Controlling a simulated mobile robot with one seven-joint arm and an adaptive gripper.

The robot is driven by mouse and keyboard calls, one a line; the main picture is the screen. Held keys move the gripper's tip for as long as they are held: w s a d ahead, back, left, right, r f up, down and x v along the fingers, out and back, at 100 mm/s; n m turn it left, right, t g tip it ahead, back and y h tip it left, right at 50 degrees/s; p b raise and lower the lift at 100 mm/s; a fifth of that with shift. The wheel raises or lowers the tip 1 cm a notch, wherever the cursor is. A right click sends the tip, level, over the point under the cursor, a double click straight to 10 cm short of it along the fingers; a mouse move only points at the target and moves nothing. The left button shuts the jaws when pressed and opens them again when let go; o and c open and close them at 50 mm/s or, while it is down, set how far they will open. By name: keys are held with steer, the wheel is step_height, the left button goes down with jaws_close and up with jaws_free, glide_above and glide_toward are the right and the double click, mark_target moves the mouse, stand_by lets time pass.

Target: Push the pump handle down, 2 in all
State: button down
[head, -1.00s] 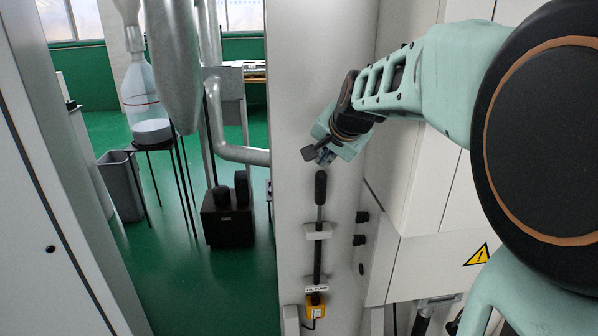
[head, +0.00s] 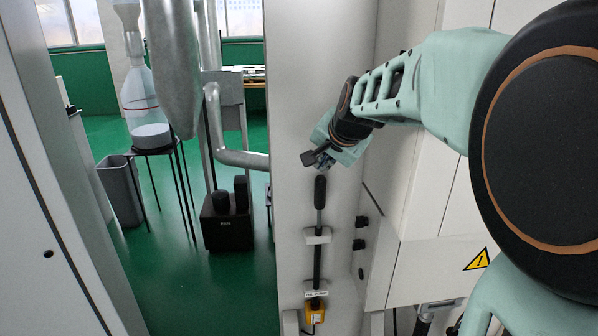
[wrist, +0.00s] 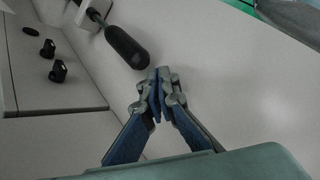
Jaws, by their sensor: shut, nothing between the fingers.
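The pump handle (head: 320,192) is a black grip on a thin upright rod, mounted on a light grey panel. A label and a yellow box (head: 315,310) sit at the bottom of the rod. My gripper (head: 313,159) is shut and empty, just above the top of the grip in the head view, with a small gap showing. In the wrist view, my fingertips (wrist: 162,72) are together, and the black grip (wrist: 127,47) lies close beyond them, apparently not touching.
Black knobs (head: 361,221) stick out just right of the handle. A white cabinet with a yellow warning sign (head: 477,260) stands further right. Left of the panel are a black box (head: 227,218), a grey bin (head: 121,190) and a large bottle on a stand (head: 150,125).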

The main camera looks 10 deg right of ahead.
mark_target(322, 186)
stand_by(0.4)
steer(key=shift+f+b, duration=0.45)
steer(key=shift+s+f+b, duration=0.1)
steer(key=shift+f+b, duration=2.1)
steer(key=shift+f, duration=0.5)
stand_by(1.8)
stand_by(0.3)
steer(key=shift+r+p, duration=2.35)
steer(key=shift+r, duration=0.75)
steer(key=shift+r+p, duration=1.9)
steer(key=shift+r, duration=0.65)
